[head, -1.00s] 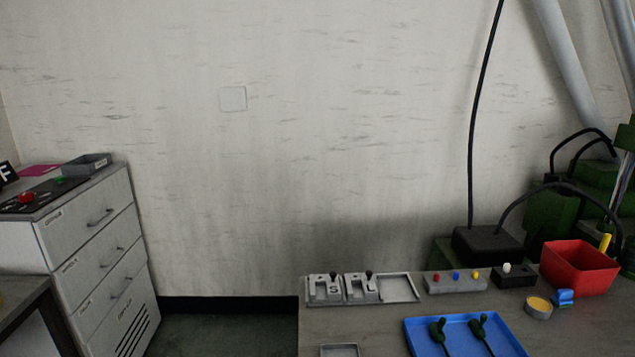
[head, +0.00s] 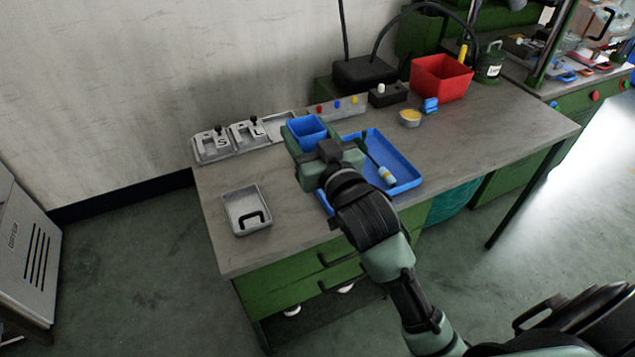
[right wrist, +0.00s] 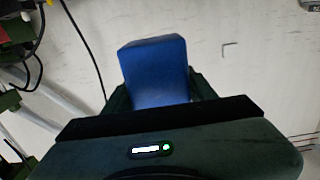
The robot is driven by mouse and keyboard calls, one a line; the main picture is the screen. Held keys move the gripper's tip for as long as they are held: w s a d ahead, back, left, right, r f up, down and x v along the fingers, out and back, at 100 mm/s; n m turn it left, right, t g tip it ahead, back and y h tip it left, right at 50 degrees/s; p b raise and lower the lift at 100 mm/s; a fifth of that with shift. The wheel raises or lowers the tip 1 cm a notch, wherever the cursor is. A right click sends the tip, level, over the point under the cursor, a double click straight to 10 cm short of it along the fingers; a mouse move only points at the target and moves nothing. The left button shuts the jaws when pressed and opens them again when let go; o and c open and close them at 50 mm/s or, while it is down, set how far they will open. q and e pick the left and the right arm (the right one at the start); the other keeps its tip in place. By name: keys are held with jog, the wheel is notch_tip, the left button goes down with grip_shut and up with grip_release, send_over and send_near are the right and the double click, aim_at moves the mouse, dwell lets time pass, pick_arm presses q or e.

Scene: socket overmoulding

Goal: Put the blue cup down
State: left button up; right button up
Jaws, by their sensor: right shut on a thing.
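The blue cup (head: 307,129) is a square-mouthed blue container, held over the back left of the workbench in the head view. My right gripper (head: 310,146) is shut on it, and the gripper covers the cup's lower part. I cannot tell whether the cup's base touches anything. In the right wrist view the blue cup (right wrist: 155,70) fills the space between the dark green fingers (right wrist: 157,92). My left gripper is not in view.
The S and L holder (head: 228,141) stands left, and a grey tray (head: 247,210) is at front left. A red bin (head: 440,78) stands behind. Bare bench (head: 500,130) lies to the right.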

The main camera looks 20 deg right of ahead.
jog(key=shift+w+r, duration=0.7)
jog(key=shift+w, duration=0.1)
jog(key=b, duration=0.2)
send_over(306, 205)
notch_tip(306, 205, down, 20)
jog(key=shift+r, duration=0.25)
jog(key=shift+f+b, duration=0.15)
jog(key=shift+b, duration=0.15)
jog(key=o, duration=1.5)
